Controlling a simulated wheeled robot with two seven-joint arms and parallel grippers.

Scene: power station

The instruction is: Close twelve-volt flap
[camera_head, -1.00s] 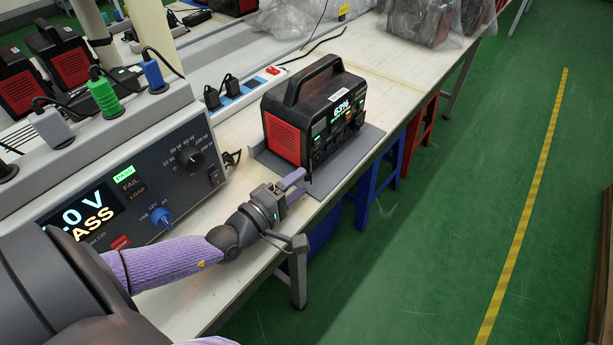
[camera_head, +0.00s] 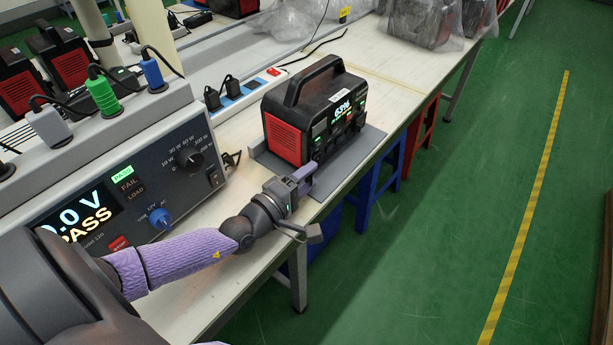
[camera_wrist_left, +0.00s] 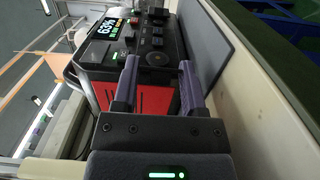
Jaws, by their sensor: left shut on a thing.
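The power station (camera_head: 285,137), black with red sides and a carry handle, stands upright on a grey mat (camera_head: 345,172) on the bench. Its lit screen reads 63%. My left gripper (camera_head: 308,178) is at its near front corner, low by the front panel. In the left wrist view the purple fingers (camera_wrist_left: 158,72) stand apart in front of the panel, with a round socket (camera_wrist_left: 153,58) between and beyond the tips. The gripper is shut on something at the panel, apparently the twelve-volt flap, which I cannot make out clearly. My right gripper is out of view.
A tester (camera_head: 130,190) with a PASS display and blue knob stands left of my left arm. A power strip (camera_head: 240,98) lies behind. The bench's front edge (camera_head: 365,175) is close to the gripper; green floor is open beyond.

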